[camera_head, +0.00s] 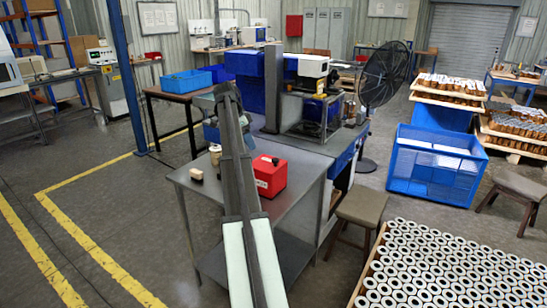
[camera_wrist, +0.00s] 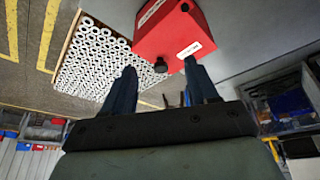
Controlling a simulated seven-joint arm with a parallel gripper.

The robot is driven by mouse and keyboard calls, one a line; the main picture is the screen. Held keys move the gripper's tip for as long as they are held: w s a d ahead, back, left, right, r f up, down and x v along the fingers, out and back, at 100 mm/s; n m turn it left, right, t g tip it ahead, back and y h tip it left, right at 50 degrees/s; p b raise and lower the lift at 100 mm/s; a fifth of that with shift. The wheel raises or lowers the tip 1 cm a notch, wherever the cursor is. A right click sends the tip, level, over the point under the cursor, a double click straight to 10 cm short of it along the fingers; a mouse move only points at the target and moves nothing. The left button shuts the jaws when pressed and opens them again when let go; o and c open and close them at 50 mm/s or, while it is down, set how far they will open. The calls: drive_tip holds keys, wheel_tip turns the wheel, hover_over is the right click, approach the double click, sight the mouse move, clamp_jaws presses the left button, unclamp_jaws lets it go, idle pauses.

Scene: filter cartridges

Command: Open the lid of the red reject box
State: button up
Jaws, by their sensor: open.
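The red reject box (camera_head: 271,177) stands on the grey table, right of my arm, with a pale label on its front and a small dark part on top. In the wrist view the red box (camera_wrist: 173,30) is at the top, partly cut off, with white labels and a round black knob (camera_wrist: 160,65) at its lower edge. The lid looks shut. My gripper (camera_wrist: 160,82) is open, its two dark blue fingers spread below the box in the picture, with nothing between them. The knob appears above and between the fingertips, apart from them. My gripper is hard to make out in the head view.
A grey post and machines are behind. A stool (camera_head: 361,208) and a pallet of white ring-ended cartridges (camera_head: 440,270) are at the right.

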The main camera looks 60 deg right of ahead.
drive_tip(key=m, duration=0.2)
approach(275, 159)
drive_tip(key=x, duration=0.8)
drive_tip(key=shift+s+f, duration=0.1)
drive_tip(key=shift+f, duration=0.05)
clamp_jaws()
idle(0.5)
